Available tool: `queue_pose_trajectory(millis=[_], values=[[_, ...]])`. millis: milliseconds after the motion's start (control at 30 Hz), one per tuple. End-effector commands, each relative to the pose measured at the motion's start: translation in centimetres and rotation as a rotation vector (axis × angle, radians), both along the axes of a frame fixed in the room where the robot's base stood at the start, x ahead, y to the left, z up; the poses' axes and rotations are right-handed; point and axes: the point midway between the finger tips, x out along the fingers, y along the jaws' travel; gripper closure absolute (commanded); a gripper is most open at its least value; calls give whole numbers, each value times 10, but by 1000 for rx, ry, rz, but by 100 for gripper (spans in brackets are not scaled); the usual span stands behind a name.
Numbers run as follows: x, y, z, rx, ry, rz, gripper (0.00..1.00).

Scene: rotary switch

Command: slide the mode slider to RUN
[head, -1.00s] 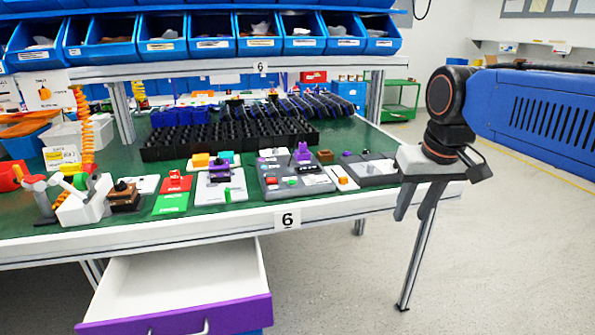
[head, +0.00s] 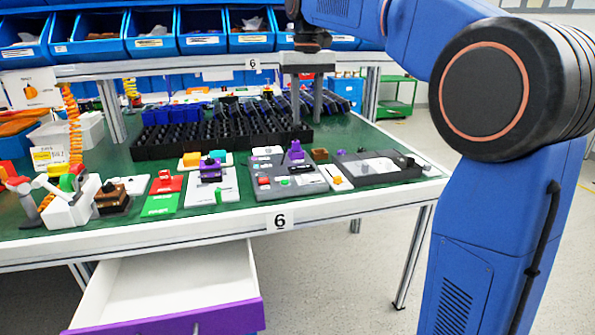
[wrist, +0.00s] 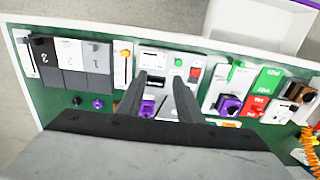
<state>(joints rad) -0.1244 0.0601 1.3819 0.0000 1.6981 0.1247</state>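Several control panels lie on the green bench top; the lettering is too small to tell surely which is the mode slider. One slider-like part is a narrow white plate (head: 338,178) with an orange knob near its front end; in the wrist view this plate (wrist: 123,66) has a dark slot and its knob (wrist: 125,53) is left of my fingers. My gripper (head: 307,121) is open and empty, pointing down above the bench. In the wrist view my gripper (wrist: 160,77) shows two spread fingers over the grey button panel (wrist: 168,57), apart from the orange knob.
A flat grey unit (head: 378,166) lies right of the plate. A white panel with purple parts (head: 212,184) and a red-green panel (head: 163,194) lie left. Black bins (head: 220,138) stand behind. An open drawer (head: 170,285) juts out below.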

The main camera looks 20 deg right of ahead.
Motion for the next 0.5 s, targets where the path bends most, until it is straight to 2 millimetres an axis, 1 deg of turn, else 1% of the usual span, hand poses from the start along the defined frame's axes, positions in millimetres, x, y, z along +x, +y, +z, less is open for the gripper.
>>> queue_pose_trajectory(millis=[167,267,500], values=[[1,1,-11,0,4,0,67],[0,0,-25,-1,4,0,67],[0,0,-67,-1,4,0,67]])
